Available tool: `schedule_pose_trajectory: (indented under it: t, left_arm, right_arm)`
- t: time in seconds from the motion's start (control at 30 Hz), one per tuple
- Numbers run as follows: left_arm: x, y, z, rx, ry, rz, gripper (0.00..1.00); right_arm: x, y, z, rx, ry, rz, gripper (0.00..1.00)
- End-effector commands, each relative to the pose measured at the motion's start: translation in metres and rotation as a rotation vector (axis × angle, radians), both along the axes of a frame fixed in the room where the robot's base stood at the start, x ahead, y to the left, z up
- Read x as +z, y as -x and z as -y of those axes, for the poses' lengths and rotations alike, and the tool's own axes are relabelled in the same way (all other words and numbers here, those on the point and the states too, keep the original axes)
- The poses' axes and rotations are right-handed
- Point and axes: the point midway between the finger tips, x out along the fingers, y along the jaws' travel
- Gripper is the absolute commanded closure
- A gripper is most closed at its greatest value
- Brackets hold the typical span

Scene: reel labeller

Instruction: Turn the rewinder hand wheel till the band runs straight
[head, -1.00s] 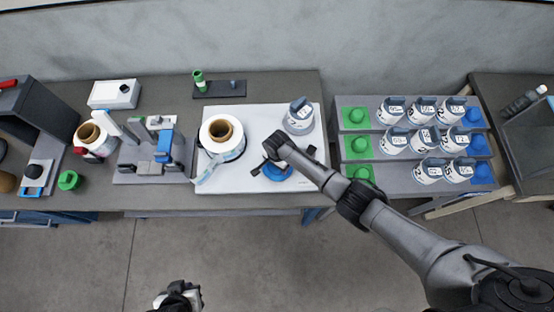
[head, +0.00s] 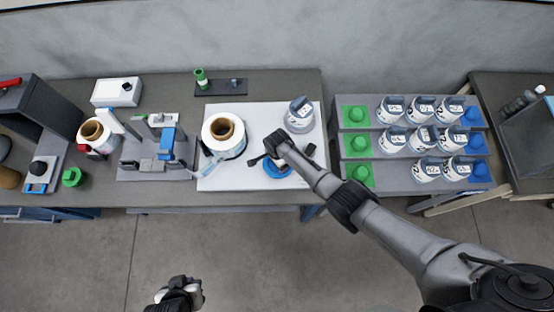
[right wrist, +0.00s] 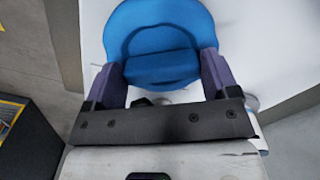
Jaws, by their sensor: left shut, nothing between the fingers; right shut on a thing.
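The blue hand wheel (head: 277,170) sits on the white plate (head: 258,112), partly hidden under my right arm. My right gripper (head: 277,160) is over it. In the right wrist view the blue wheel (right wrist: 160,45) is between the two fingers of my right gripper (right wrist: 158,75), which is shut on it. The rewinder's white roll (head: 235,151) stands left of the wheel. A pale band (head: 207,167) runs from it toward the labelling device (head: 145,172), slanting slightly down to the left. My left gripper (head: 190,292) is shut and empty, low in the view, away from the bench.
A second white reel (head: 98,143) stands at the left. A blue-grey-topped canister (head: 299,118) stands on the plate's right. A stepped rack (head: 398,185) with several canisters and green and blue knobs stands right of the bench. The floor in front is clear.

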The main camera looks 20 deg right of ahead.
Motion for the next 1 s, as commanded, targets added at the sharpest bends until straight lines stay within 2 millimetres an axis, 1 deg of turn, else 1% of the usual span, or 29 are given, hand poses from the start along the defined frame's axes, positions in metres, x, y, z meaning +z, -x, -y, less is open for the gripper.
schedule_pose_trajectory:
  t: [0.1,0.13,0.3,0.33,0.53,0.67,0.77,1.0]
  left_arm:
    - [0.0,0.0,-0.001,-0.003,-0.005,0.0,1.0]
    - [0.001,0.0,-0.002,-0.004,-0.005,0.0,1.0]
    - [0.0,0.0,-0.002,-0.005,-0.008,0.0,1.0]
    - [0.0,0.0,-0.002,-0.005,-0.008,0.0,1.0]
    - [0.0,0.0,-0.002,-0.004,-0.007,0.0,1.0]
    - [0.003,0.0,-0.001,-0.001,-0.002,0.0,1.0]
    - [0.008,0.0,0.001,0.001,0.002,0.0,1.0]
    - [0.018,0.0,0.002,0.004,0.007,0.0,1.0]
  right_arm:
    - [0.002,-0.001,0.0,0.001,0.0,0.002,0.43]
    - [0.002,-0.001,0.0,0.001,0.0,0.002,0.18]
    - [0.001,-0.001,0.0,0.001,0.0,0.001,0.02]
    - [0.001,-0.001,0.0,0.001,0.0,0.001,0.0]
    - [0.001,0.0,0.0,0.001,0.0,0.001,0.0]
    - [0.007,-0.001,0.0,0.001,0.0,0.001,0.0]
    - [0.019,-0.001,0.0,0.001,-0.001,0.002,0.0]
    - [0.061,0.0,0.0,0.001,-0.002,0.004,0.0]
